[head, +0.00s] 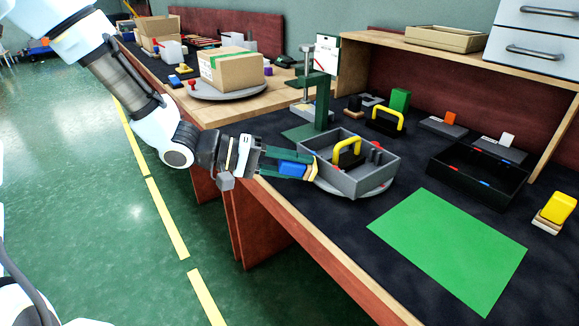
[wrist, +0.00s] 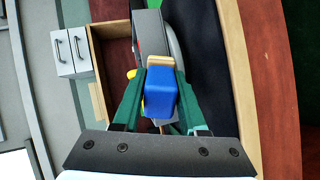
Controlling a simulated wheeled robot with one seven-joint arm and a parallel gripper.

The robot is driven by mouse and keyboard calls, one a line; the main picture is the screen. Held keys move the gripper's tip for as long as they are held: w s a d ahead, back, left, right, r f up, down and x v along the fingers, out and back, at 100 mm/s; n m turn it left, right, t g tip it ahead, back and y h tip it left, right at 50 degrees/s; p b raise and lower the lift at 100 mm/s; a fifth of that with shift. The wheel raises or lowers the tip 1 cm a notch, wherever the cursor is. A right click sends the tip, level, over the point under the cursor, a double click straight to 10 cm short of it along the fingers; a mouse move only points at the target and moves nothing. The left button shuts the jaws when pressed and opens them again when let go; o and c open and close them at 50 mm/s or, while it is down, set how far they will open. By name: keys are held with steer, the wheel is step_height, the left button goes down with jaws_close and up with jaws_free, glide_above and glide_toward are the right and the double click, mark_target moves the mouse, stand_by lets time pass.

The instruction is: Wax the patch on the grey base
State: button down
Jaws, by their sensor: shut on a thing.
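My gripper (head: 304,168) has green fingers shut on a blue block (head: 292,169) with a tan pad at its far end. In the wrist view the blue block (wrist: 161,92) sits between both fingers. The pad is close to the left wall of a grey open box (head: 362,178); I cannot tell if they touch. The box stands on a round grey plate (head: 385,190) and holds a yellow-handled tool (head: 348,150). Two flat dark grey bases lie further back, one with an orange piece (head: 450,118), one with a white piece (head: 506,139). I cannot make out a patch.
A green stand (head: 322,105) rises behind the box. A black tray (head: 478,178), a green mat (head: 450,248) and a yellow block on a pale pad (head: 557,209) lie to the right. A cardboard box (head: 231,70) stands at the left. The green mat is bare.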

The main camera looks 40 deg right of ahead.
steer(key=shift+s+a+f+b, duration=0.1)
steer(key=shift+s+b, duration=1.5)
steer(key=shift+s, duration=0.55)
steer(key=shift+s+a+b, duration=0.1)
steer(key=shift+s+b, duration=1.45)
steer(key=shift+s, duration=0.55)
steer(key=shift+w, duration=0.45)
steer(key=shift+w+d+p, duration=0.1)
steer(key=shift+w+d, duration=0.05)
steer(key=shift+w, duration=2.25)
steer(key=shift+w+d+p, duration=0.15)
steer(key=shift+w+d, duration=0.05)
steer(key=shift+w, duration=2.15)
steer(key=shift+w+d+p, duration=0.1)
steer(key=shift+w+d, duration=0.05)
steer(key=shift+w, duration=2.25)
steer(key=shift+a, duration=0.15)
steer(key=shift+w+a, duration=0.15)
steer(key=shift+a, duration=2.75)
steer(key=shift+a, duration=0.1)
